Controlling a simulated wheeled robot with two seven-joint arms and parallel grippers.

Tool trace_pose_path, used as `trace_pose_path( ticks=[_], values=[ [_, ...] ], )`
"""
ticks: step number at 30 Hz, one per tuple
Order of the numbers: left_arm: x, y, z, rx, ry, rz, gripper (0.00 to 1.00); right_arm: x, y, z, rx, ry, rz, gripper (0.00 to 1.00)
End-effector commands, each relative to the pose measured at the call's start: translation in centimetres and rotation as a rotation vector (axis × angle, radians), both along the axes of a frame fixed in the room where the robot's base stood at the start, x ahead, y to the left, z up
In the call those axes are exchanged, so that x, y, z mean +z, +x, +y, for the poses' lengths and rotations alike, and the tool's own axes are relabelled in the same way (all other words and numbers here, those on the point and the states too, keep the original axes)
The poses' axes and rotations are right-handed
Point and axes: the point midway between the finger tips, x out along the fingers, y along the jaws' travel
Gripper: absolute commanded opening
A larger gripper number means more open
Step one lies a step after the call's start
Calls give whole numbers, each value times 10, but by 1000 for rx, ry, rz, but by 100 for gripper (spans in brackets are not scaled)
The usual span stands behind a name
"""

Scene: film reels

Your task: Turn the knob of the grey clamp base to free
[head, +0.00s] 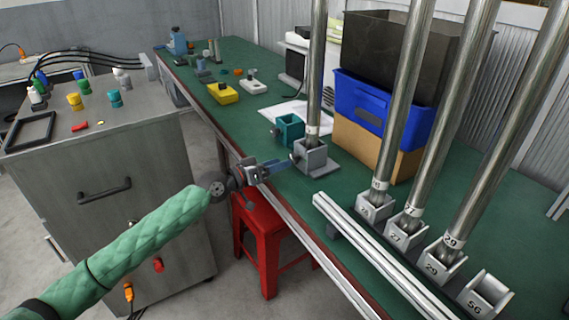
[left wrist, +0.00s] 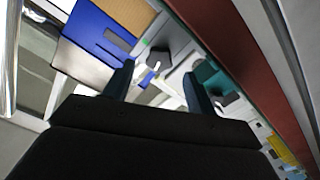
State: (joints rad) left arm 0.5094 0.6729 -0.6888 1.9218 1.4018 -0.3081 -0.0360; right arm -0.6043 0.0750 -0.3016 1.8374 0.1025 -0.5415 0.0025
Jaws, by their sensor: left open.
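The grey clamp base (head: 318,160) stands on the green bench near its front edge, with a tall metal pole upright in it. Its dark knob (head: 297,157) is on the side facing my left gripper (head: 284,165). In the left wrist view the grey base (left wrist: 178,42) and its knob (left wrist: 158,57) lie ahead between my two fingertips (left wrist: 158,70). The left gripper is open and empty, close to the knob; I cannot tell whether it touches. The knob's setting is too small to read. My right gripper is out of view.
A teal clamp base (head: 289,129) with a dark knob stands just behind the grey one. Several numbered grey holders (head: 402,231), most with poles, stand at the right behind a metal rail (head: 370,255). A blue crate (head: 372,112) is behind. A red stool (head: 262,225) is below.

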Motion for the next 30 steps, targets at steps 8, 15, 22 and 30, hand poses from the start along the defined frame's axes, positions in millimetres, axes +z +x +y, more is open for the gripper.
trace_pose_path(
  ticks=[8,15,22,30],
  values=[
    [-1,-20,28,1,0,0,57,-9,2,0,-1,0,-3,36],
    [-1,-25,34,0,0,1,57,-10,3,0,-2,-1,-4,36],
    [0,-25,34,0,0,1,57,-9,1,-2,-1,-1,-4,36],
    [5,-39,36,3,2,56,57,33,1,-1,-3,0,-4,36]
  ],
)
